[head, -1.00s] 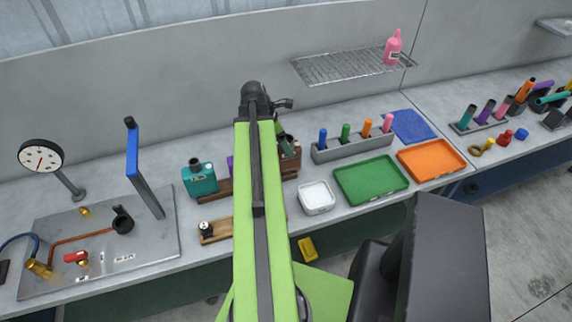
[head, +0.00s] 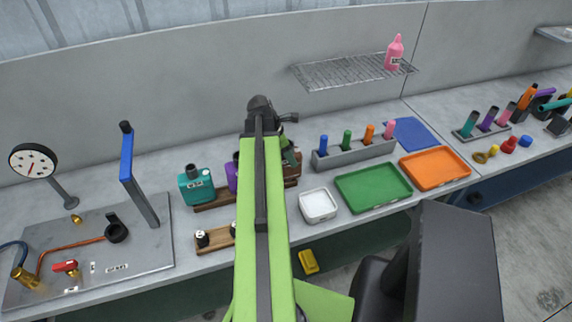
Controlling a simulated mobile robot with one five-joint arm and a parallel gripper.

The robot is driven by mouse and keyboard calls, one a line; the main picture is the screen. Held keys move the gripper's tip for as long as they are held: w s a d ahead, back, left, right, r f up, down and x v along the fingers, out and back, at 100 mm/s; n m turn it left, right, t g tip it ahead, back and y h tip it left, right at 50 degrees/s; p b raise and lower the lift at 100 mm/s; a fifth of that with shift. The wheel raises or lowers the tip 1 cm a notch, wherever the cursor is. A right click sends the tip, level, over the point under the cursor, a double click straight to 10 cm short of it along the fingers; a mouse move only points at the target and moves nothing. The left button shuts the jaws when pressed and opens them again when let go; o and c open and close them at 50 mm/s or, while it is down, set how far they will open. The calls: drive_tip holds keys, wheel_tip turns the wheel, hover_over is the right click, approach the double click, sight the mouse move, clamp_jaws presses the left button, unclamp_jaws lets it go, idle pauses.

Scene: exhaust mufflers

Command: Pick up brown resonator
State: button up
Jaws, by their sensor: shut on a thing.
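The brown resonator (head: 298,159) is a small dark brown box at the right end of a wooden rack, mostly hidden behind my arm and gripper. My gripper (head: 291,158) points down at it from above, with its jaws shut on it. The fingertips are small and partly hidden. I cannot tell whether the resonator is still resting on the rack or lifted clear. A teal resonator (head: 196,185) and a partly hidden purple one (head: 232,174) stand to its left on the rack (head: 212,203).
A white tray (head: 318,204), green tray (head: 373,188) and orange tray (head: 434,168) lie to the right. A grey holder (head: 352,151) with coloured tubes stands behind them. A blue-topped post (head: 127,157) and gauge (head: 34,160) stand left. A wire shelf (head: 345,71) hangs above.

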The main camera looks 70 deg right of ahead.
drive_tip(key=c, duration=0.4)
drive_tip(key=shift+r, duration=0.1)
drive_tip(key=shift+r+p, duration=0.65)
drive_tip(key=shift+p, duration=0.1)
wheel_tip(320, 180, up, 3)
drive_tip(key=p, duration=0.3)
drive_tip(key=shift+r, duration=0.15)
drive_tip(key=shift+s+a+r+p, duration=0.1)
drive_tip(key=shift+s+r+p, duration=0.95)
drive_tip(key=shift+s, duration=0.9)
drive_tip(key=shift+s+a+r+p, duration=0.1)
drive_tip(key=shift+s+r+p, duration=0.95)
drive_tip(key=shift+s, duration=0.9)
drive_tip(key=shift+s+a+r+p, duration=0.1)
drive_tip(key=shift+s+r+p, duration=0.95)
drive_tip(key=shift+s, duration=0.9)
